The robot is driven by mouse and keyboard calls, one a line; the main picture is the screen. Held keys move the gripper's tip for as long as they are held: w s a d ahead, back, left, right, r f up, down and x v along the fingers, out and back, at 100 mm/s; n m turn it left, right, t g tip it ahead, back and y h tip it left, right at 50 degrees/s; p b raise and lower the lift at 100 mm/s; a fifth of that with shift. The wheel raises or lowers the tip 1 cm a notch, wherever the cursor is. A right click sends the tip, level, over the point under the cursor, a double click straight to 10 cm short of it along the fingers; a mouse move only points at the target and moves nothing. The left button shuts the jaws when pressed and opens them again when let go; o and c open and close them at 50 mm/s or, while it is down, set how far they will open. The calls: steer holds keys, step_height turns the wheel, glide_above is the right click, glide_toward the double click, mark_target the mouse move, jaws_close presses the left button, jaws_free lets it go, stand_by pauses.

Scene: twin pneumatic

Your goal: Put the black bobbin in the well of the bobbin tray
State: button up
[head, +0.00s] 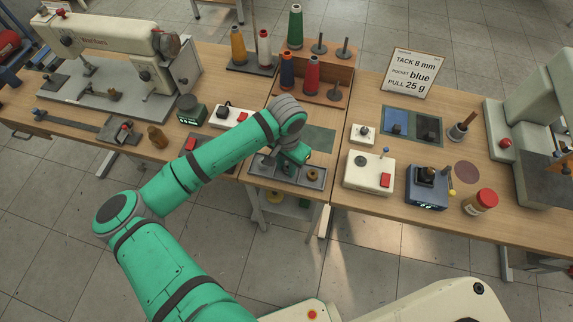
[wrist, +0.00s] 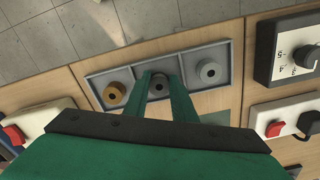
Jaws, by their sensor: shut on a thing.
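The bobbin tray (head: 318,184) is a grey tray with three compartments at the front edge of the middle table; it also shows in the wrist view (wrist: 192,58). My gripper (wrist: 159,78) is over its middle compartment, fingers pointing down, shut on a dark bobbin (wrist: 158,89), which I take as the black bobbin. Whether the bobbin touches the tray floor I cannot tell. A brass bobbin (wrist: 114,94) lies in the left compartment and a grey bobbin (wrist: 209,72) in the right one, in the wrist view. In the head view my gripper (head: 288,167) largely hides the middle compartment.
A cream box with a red switch (head: 368,172) and a blue device (head: 427,187) stand right of the tray. A thread rack (head: 320,75) with several spools is behind. A white switch box (head: 229,118) is at left. A sign (head: 414,74) stands at the back right.

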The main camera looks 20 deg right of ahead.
steer(key=o, duration=0.7)
steer(key=shift+o, duration=0.2)
steer(key=shift+r, duration=0.1)
